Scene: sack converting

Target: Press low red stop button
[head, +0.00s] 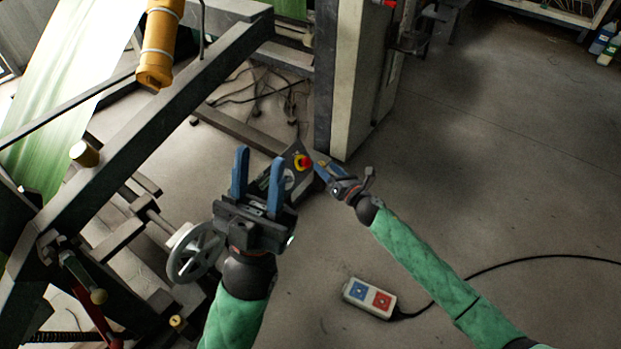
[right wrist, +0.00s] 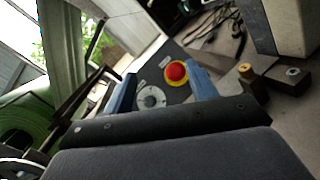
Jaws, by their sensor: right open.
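The low red stop button (head: 303,162) is a round red mushroom head on a yellow ring, set on a dark tilted panel (head: 289,172). In the right wrist view the button (right wrist: 176,72) shows between the two blue fingers of my right gripper (right wrist: 163,80). My right gripper (head: 322,166) is open and empty, close to the right of the button in the head view; contact cannot be told. My left gripper (head: 259,160) is open and empty, left of the button, its fingers pointing up the picture and partly covering the panel.
A pale dial (right wrist: 151,97) sits beside the button. A handwheel (head: 195,252) and the dark machine frame (head: 150,140) are on the left. A grey post (head: 345,80) stands behind the panel. A control box (head: 369,298) with blue and red buttons lies on the floor, trailing a cable.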

